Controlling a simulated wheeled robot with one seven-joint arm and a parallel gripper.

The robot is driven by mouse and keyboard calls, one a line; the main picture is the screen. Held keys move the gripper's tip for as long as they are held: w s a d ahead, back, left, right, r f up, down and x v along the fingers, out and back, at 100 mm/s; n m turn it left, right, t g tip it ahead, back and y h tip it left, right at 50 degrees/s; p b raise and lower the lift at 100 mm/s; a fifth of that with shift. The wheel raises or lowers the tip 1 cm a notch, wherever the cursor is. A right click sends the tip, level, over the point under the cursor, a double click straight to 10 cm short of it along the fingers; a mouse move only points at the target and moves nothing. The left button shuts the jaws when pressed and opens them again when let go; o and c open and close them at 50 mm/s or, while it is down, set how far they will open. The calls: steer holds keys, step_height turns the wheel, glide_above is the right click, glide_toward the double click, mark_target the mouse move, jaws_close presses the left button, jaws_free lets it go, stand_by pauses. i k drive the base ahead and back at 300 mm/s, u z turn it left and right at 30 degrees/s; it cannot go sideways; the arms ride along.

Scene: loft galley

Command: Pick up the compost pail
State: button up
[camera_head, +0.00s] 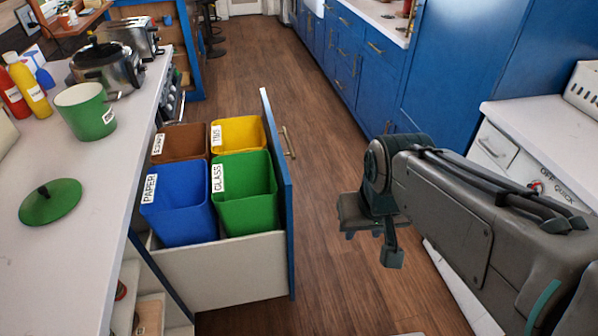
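The green pail (87,112), which looks like the compost pail, stands upright and uncovered on the left counter. My gripper (372,238) hangs over the floor, right of the open drawer and well away from the pail. Its two fingers look apart with nothing between them.
An open drawer holds brown (181,142), yellow (238,134), blue (180,205) and green (245,192) bins between the counter (95,225) and my gripper. A pressure cooker (107,66) and yellow bottle (29,86) stand near the pail. The wooden floor (290,65) is clear ahead.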

mark_target(86, 107)
steer(key=z, duration=1.2)
steer(key=i, duration=1.35)
steer(key=u, duration=2.4)
steer(key=k, duration=0.5)
steer(key=z, duration=0.7)
steer(key=i, duration=2.5)
